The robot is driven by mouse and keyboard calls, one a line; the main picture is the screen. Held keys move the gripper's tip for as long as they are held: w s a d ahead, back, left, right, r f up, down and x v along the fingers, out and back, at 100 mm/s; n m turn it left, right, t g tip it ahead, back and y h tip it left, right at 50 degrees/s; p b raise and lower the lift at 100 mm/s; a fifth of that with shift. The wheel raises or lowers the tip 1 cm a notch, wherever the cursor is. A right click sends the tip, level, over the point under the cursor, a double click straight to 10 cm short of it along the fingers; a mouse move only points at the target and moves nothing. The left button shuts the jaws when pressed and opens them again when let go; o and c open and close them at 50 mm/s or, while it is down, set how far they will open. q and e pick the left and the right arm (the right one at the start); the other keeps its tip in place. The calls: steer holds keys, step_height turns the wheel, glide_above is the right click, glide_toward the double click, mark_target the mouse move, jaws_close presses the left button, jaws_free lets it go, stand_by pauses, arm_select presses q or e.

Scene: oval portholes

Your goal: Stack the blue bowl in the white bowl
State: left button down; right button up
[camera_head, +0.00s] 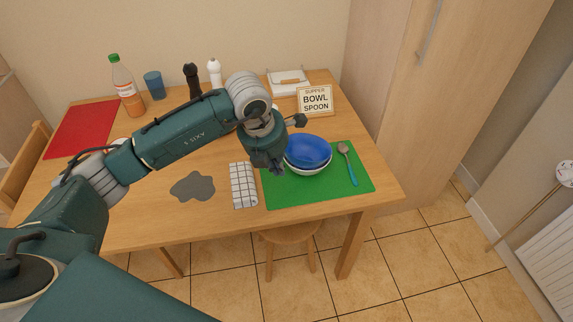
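The blue bowl (310,149) is over the white bowl (313,173), with the white rim showing below and around its near side. It looks slightly tilted, and I cannot tell whether it rests fully inside. The white bowl stands on the green mat (290,194). My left gripper (277,171) points down at the left edge of the bowls. Its fingers are small and dark here, and whether they touch the blue bowl or are open or shut is unclear. My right gripper is not in view.
A spoon (348,165) lies right of the bowls. A checked cloth (243,186) and a grey patch (193,187) lie to the left. A sign (315,100), bottle (127,88), blue cup (154,86) and two mills stand behind. A red mat (82,128) is far left.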

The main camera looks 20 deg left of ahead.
mark_target(294, 161)
arm_select(q)
steer(key=x, duration=0.3)
steer(key=shift+f, duration=0.3)
steer(key=w, duration=0.1)
steer(key=w+d+p, duration=0.1)
steer(key=w, duration=0.1)
steer(key=shift+w+f+p, duration=0.15)
steer(key=shift+p, duration=0.15)
steer(key=shift+w, duration=0.4)
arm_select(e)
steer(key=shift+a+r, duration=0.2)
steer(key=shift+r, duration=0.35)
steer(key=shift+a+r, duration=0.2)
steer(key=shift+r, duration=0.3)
arm_select(q)
steer(key=shift+f, duration=0.1)
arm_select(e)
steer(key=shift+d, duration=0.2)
